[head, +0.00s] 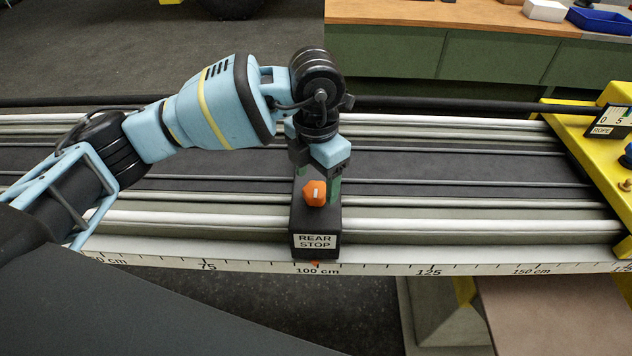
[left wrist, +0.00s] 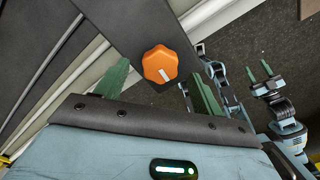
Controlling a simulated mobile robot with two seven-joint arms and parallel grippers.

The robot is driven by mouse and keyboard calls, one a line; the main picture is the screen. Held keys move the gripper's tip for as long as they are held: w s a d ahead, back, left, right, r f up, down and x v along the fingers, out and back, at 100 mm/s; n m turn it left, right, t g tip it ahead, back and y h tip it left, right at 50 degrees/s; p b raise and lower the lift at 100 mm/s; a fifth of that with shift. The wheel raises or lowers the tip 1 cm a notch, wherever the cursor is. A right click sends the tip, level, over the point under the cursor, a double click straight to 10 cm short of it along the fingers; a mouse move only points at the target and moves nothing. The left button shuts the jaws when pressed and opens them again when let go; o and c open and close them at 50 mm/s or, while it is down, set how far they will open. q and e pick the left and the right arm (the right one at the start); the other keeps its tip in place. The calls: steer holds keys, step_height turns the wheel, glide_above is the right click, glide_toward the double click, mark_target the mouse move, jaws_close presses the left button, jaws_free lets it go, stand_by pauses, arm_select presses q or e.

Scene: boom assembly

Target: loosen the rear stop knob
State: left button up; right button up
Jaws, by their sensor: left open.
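The rear stop (head: 316,222) is a black block with a white REAR STOP label, sitting across the rail above the 100 cm mark. Its orange lobed knob (head: 314,193) has a white mark on it and also shows in the left wrist view (left wrist: 160,64). My left gripper (head: 318,187) is open over the block, its green fingers on either side of the knob. In the left wrist view the fingers (left wrist: 162,88) are apart and a gap shows between them and the knob. My right gripper (left wrist: 259,71) shows small in that view, its green fingertips apart and empty.
A scale (head: 430,269) runs along the front edge of the long rail. A black bar (head: 440,106) runs along the back. A yellow end piece (head: 580,140) with a ROPE gauge (head: 612,118) stands at the right. A green bench (head: 450,45) is behind.

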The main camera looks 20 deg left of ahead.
mark_target(316, 189)
arm_select(q)
steer(key=shift+r, duration=2.8)
